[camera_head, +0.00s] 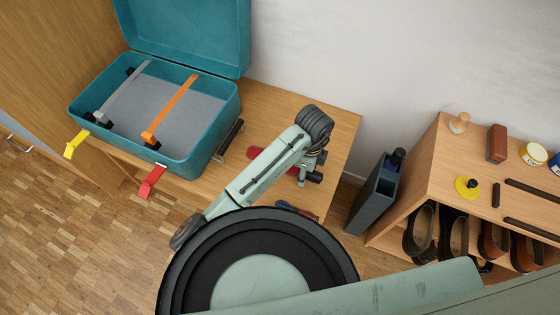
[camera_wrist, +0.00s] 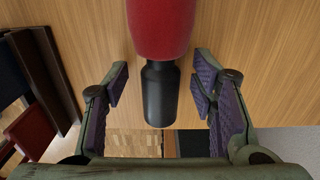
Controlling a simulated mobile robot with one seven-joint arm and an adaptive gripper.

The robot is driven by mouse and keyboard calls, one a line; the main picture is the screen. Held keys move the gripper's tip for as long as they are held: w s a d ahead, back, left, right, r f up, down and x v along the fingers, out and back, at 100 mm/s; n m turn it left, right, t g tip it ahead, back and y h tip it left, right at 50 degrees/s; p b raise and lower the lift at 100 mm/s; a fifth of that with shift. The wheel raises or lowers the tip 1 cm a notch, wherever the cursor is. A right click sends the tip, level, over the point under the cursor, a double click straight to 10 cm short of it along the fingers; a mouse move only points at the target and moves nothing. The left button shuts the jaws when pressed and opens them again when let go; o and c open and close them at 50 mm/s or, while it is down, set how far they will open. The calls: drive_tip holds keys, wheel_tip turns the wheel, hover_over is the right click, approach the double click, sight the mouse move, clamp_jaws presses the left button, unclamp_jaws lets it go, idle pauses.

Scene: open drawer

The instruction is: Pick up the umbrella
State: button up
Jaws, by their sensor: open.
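The umbrella appears to be the folded red item with a black handle; its red body (camera_wrist: 160,25) and black handle (camera_wrist: 160,92) show in the wrist view. It lies on the wooden table. My gripper (camera_wrist: 160,80) is open, one finger on each side of the handle, with gaps on both sides. In the head view my gripper (camera_head: 311,175) is over the right part of the table, partly hidden by my arm.
An open teal suitcase (camera_head: 215,140) with orange and grey straps stands on the table's left. A dark item (camera_head: 230,138) lies beside it. A dark narrow bin (camera_head: 372,195) stands right of the table, then a wooden shoe rack (camera_head: 450,150). Dark and red items (camera_wrist: 30,130) lie left in the wrist view.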

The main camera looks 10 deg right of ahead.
drive_tip(key=shift+c, duration=0.4)
clamp_jaws()
idle(0.4)
